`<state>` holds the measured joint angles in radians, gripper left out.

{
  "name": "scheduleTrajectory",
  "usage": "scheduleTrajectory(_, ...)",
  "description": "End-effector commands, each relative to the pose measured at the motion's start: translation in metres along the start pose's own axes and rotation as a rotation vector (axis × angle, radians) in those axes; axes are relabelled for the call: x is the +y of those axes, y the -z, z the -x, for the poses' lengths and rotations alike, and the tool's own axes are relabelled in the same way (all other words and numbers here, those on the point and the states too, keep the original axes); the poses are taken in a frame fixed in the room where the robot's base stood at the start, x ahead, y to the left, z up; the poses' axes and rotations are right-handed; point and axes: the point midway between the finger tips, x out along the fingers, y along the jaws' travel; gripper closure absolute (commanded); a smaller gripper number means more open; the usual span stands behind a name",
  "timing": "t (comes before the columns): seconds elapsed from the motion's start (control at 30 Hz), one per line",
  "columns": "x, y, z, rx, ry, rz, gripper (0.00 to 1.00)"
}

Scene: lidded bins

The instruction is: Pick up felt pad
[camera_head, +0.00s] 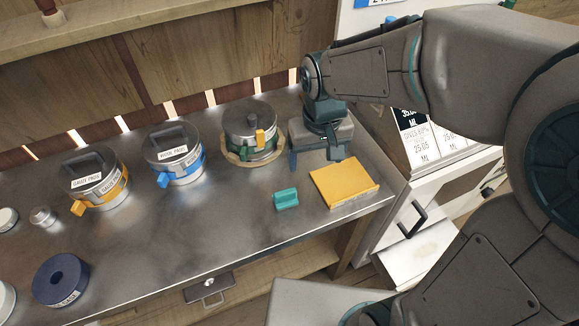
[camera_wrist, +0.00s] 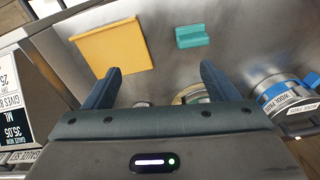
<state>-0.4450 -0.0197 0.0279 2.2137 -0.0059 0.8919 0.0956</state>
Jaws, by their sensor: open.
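A flat yellow square piece (camera_head: 342,183) lies on the metal bench near its right end; it also shows in the wrist view (camera_wrist: 112,48). A small teal block with a raised ridge (camera_head: 286,199) lies just left of it, also in the wrist view (camera_wrist: 192,36). No label marks either as the felt pad, so I cannot tell for sure which it is. My gripper (camera_head: 317,160) is open and empty, pointing down behind the yellow piece and right of the nearest lidded bin. In the wrist view the fingers (camera_wrist: 160,72) stand apart with bare metal between them.
Lidded metal bins stand along the back: one with an orange band (camera_head: 98,182), one with a blue band (camera_head: 175,158) and one in a wooden ring (camera_head: 250,131). The bench's front middle is clear.

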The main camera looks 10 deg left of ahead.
Motion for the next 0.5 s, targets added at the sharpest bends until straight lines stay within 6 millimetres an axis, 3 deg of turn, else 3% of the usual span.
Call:
scheduleTrajectory(0.1,-0.031,0.014,-0.016,-0.034,0.002,0.069,0.2)
scheduleTrajectory(0.2,-0.046,0.019,-0.024,-0.05,0.003,0.101,0.2)
scheduleTrajectory(0.37,-0.055,0.021,-0.038,-0.059,0.003,0.117,0.2)
scheduleTrajectory(0.5,-0.055,0.018,-0.065,-0.062,0.002,0.117,0.2)
